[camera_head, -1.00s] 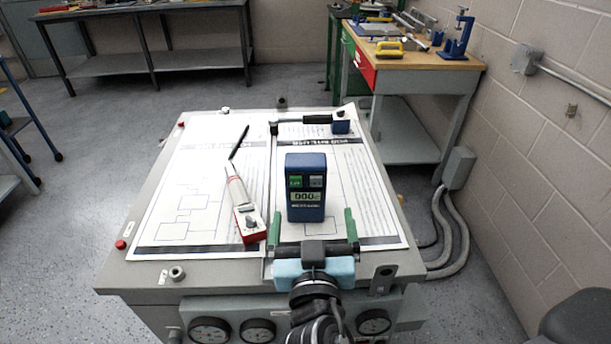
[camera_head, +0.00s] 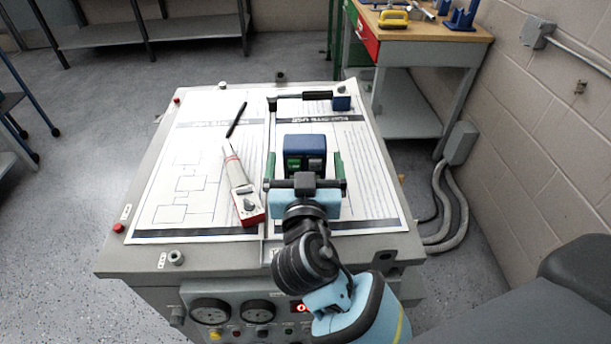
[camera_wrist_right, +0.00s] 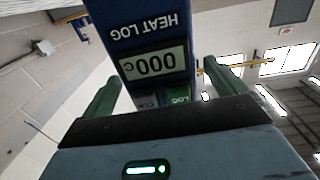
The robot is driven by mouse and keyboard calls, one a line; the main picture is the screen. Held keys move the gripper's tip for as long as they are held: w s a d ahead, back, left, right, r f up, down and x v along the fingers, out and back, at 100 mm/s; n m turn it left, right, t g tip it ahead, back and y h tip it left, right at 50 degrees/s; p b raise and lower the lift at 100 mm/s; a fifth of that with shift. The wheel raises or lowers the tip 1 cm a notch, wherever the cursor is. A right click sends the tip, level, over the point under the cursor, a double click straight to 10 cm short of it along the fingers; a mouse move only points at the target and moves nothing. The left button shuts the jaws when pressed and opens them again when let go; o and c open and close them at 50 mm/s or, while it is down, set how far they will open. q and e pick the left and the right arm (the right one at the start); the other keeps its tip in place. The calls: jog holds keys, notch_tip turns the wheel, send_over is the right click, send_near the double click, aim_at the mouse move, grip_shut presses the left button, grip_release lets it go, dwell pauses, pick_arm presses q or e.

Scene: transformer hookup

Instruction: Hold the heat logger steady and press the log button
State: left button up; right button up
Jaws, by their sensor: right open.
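The heat logger (camera_head: 305,146) is a dark blue upright box on the papers on top of the grey cabinet. Its lower front is hidden behind my right gripper in the head view. In the right wrist view the heat logger (camera_wrist_right: 140,22) appears upside down, with a display reading 000. The green log button (camera_wrist_right: 180,97) sits beside a grey button (camera_wrist_right: 148,101), both partly cut off by the gripper body. My right gripper (camera_head: 305,157) is open, its green fingers on either side of the logger with gaps showing. My left gripper is not in view.
A white and red handheld meter (camera_head: 242,193) and a black pen (camera_head: 237,119) lie left of the logger. A black bar tool with a blue block (camera_head: 341,103) lies behind it. Printed sheets (camera_head: 185,180) cover the cabinet top (camera_head: 130,258). A workbench (camera_head: 440,52) stands behind right.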

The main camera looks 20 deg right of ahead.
jog(key=shift+x, duration=1.1)
jog(key=c, duration=1.2)
